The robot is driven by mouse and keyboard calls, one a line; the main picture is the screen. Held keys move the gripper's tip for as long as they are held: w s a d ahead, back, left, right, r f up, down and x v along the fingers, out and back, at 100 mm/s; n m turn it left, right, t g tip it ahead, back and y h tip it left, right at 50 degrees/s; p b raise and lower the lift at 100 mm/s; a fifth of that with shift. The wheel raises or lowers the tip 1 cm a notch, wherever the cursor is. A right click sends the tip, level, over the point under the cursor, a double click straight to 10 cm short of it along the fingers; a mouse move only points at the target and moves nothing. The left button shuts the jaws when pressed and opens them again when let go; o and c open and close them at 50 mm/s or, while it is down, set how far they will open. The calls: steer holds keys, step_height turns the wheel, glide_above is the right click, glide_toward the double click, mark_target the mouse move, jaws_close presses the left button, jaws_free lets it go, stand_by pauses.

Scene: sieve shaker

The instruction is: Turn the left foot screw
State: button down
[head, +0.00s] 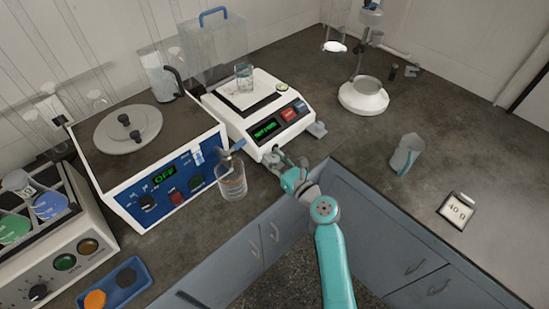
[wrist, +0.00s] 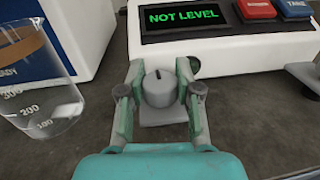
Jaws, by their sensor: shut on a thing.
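The balance (head: 258,112) is a white instrument with a green display reading NOT LEVEL in the wrist view (wrist: 187,15). A glass beaker (head: 244,78) stands on its pan. The left foot screw (wrist: 159,88) is a grey knob with a dark mark on top, at the balance's front. My gripper (wrist: 160,92) has one finger on each side of the knob and is shut on it. In the head view my gripper (head: 279,160) is at the balance's front edge and hides most of the knob. Another grey foot (head: 317,130) shows at the balance's right corner.
A beaker (head: 231,181) stands close left of my gripper; it also shows in the wrist view (wrist: 40,85).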

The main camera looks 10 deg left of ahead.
steer(key=n+g+y, duration=0.2)
steer(key=g, duration=0.1)
steer(key=shift+w+d+n+g+y, duration=0.1)
steer(key=shift+n+g+y, duration=0.2)
steer(key=shift+n, duration=0.1)
steer(key=n+g+y, duration=0.1)
steer(key=n+g, duration=0.1)
steer(key=g, duration=0.1)
steer(key=n+g+y, duration=0.1)
steer(key=n+g, duration=0.1)
steer(key=g, duration=0.1)
steer(key=shift+r+n, duration=0.1)
steer(key=shift+n, duration=0.2)
steer(key=n+g, duration=0.2)
steer(key=g, duration=0.2)
steer(key=n+g, duration=0.3)
steer(key=g, duration=0.1)
steer(key=shift+g, duration=0.3)
steer(key=shift+h, duration=0.3)
steer(key=shift+s+f+n+g, duration=0.2)
steer(key=shift+n+g, duration=0.3)
steer(key=shift+g, duration=0.2)
steer(key=c, duration=0.8)
jaws_free()
steer(key=shift+o, duration=0.2)
steer(key=shift+r, duration=0.1)
